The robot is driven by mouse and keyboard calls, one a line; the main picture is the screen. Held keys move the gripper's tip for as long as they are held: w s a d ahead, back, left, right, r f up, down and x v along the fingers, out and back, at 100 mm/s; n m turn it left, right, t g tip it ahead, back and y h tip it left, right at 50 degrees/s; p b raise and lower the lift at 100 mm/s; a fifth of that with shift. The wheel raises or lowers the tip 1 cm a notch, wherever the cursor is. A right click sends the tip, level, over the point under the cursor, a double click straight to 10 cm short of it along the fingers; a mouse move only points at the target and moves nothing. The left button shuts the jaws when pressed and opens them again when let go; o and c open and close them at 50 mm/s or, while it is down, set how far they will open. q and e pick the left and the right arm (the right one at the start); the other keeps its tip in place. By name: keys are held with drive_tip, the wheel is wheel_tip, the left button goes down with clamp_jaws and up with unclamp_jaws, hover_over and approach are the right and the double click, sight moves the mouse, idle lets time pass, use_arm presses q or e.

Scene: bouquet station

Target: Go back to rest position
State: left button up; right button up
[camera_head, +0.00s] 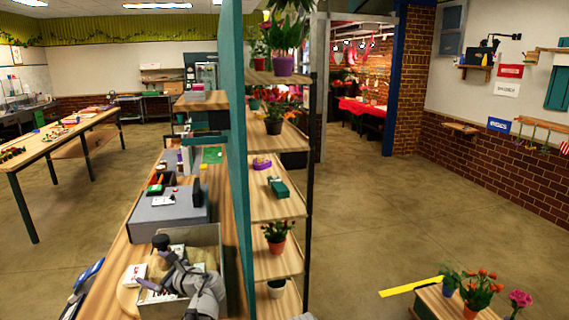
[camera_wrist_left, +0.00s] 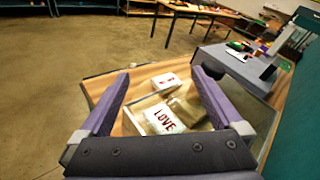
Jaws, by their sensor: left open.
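My left gripper (camera_head: 153,264) is over an open clear-walled bin (camera_head: 214,240) on the long wooden bench (camera_head: 142,240). In the left wrist view its two purple fingers (camera_wrist_left: 160,76) are spread wide, with nothing held between them. Below and beyond the fingers, a white card block with "LOVE" in red (camera_wrist_left: 164,119) lies in the bin beside a tan block (camera_wrist_left: 190,107). Another white block with red marks (camera_wrist_left: 166,81) lies behind them. I cannot tell how far the fingertips are above these things. My right gripper is in neither view.
A tall teal panel (camera_head: 236,150) and a shelf rack with potted plants (camera_head: 275,205) stand right of the bench. A grey unit (camera_head: 168,212) sits behind the bin. A low plant stand (camera_head: 432,302) is at lower right. Open floor (camera_head: 370,220) lies between.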

use_arm(q)
drive_tip(key=s+d+f+n+g+h+b, duration=0.3)
drive_tip(key=s+d+f+n+h, duration=0.3)
drive_tip(key=d+f, duration=0.5)
drive_tip(key=s+d+f+n+g+h+b, duration=0.2)
drive_tip(key=s+d+f+n+h+b, duration=0.15)
drive_tip(key=s+d+f+n, duration=0.55)
drive_tip(key=s+d+f+n+g+h+b, duration=0.1)
drive_tip(key=s+d+f+g+h, duration=0.1)
drive_tip(key=s+d+f, duration=0.4)
drive_tip(key=s+d+h, duration=0.1)
drive_tip(key=d, duration=0.3)
drive_tip(key=shift+s+d+f+g+b, duration=0.2)
drive_tip(key=shift+s+g+b, duration=0.05)
drive_tip(key=shift+g+b, duration=0.15)
